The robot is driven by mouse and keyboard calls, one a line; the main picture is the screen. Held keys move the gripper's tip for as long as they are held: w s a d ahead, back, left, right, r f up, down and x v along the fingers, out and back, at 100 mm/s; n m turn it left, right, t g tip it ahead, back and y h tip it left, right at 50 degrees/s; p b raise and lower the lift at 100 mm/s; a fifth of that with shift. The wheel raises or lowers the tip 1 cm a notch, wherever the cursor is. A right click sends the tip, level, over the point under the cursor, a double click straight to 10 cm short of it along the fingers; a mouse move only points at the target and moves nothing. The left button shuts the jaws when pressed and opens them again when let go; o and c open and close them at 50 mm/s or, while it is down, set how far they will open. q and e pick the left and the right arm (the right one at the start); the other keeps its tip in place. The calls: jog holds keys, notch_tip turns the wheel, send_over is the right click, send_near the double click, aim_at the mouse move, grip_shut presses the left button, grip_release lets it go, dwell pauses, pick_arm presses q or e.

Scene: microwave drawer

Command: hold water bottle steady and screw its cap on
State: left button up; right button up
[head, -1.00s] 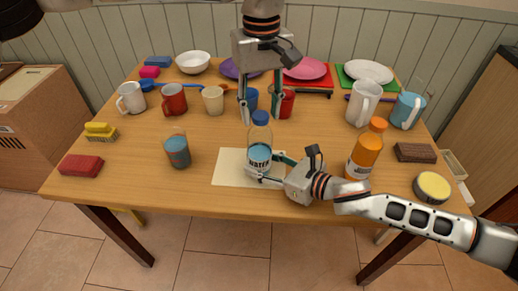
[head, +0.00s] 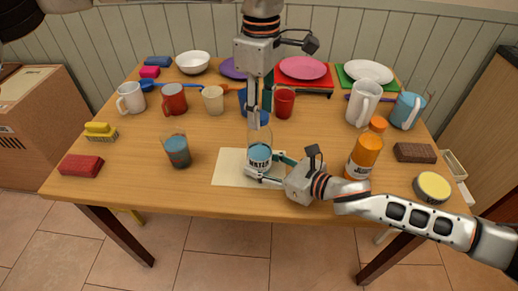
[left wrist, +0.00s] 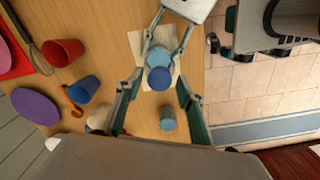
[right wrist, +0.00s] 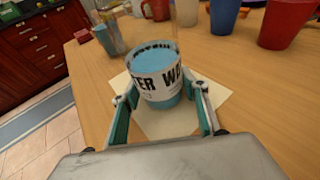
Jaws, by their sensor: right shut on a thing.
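The clear water bottle (head: 260,153) with blue liquid stands upright on a pale sheet (head: 228,169). Its blue cap (head: 264,118) sits at the bottle's top, partly hidden by my left gripper in the head view; the cap also shows in the left wrist view (left wrist: 159,78). I cannot tell how tightly it sits. My left gripper (head: 256,112) points down over the bottle, its fingers apart on either side of the cap. My right gripper (head: 265,166) is shut on the bottle's lower part, at the label, as the right wrist view shows (right wrist: 163,95).
An orange juice bottle (head: 365,155) stands close behind my right wrist. A glass with blue liquid (head: 177,151) stands left of the sheet. Cups, including a red one (head: 284,102) and a beige one (head: 213,100), stand behind the bottle.

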pick_arm(q)
grip_shut()
jog(key=m, duration=1.3)
jog(key=shift+m, duration=0.4)
jog(key=m, duration=0.4)
jog(key=shift+d+m, duration=0.1)
jog(key=shift+m, duration=0.2)
grip_release()
